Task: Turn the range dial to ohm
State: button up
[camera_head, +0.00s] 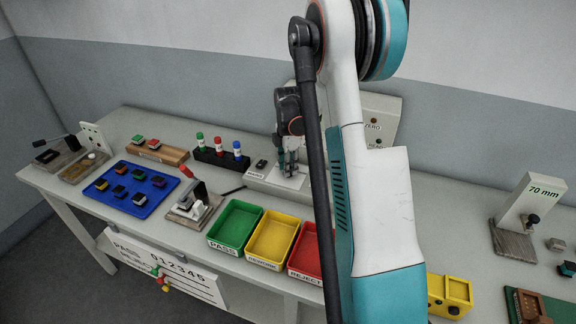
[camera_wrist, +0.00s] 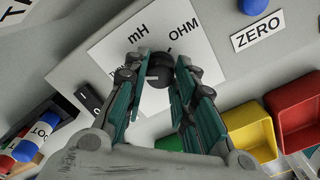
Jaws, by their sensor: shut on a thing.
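The range dial (camera_wrist: 160,77) is a round black knob on a white plate (camera_wrist: 112,48) in the wrist view. The plate is printed mH and OHM, with a third label mostly hidden at the left. A small dark mark shows just above the knob, between mH and OHM; I cannot tell exactly where the dial points. My gripper (camera_wrist: 162,72) has its teal fingers shut on the knob, one on each side. In the head view my gripper (camera_head: 290,165) reaches down onto the white plate of the grey instrument (camera_head: 262,181), and the knob is hidden there.
Green (camera_head: 235,224), yellow (camera_head: 273,238) and red (camera_head: 305,252) bins stand in front of the instrument. A black rack (camera_head: 222,158) with coloured-capped tubes is at its left. A ZERO label (camera_wrist: 257,30) and blue button lie right of the dial. A black rocker switch (camera_wrist: 88,97) is close at left.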

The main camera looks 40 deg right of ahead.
jog(key=shift+m, duration=0.3)
jog(key=m, duration=0.5)
jog(key=shift+m, duration=0.3)
jog(key=m, duration=0.5)
jog(key=shift+m+b, duration=0.3)
jog(key=shift+b, duration=0.1)
jog(key=m, duration=1.2)
jog(key=o, duration=1.1)
jog(key=shift+c, duration=0.2)
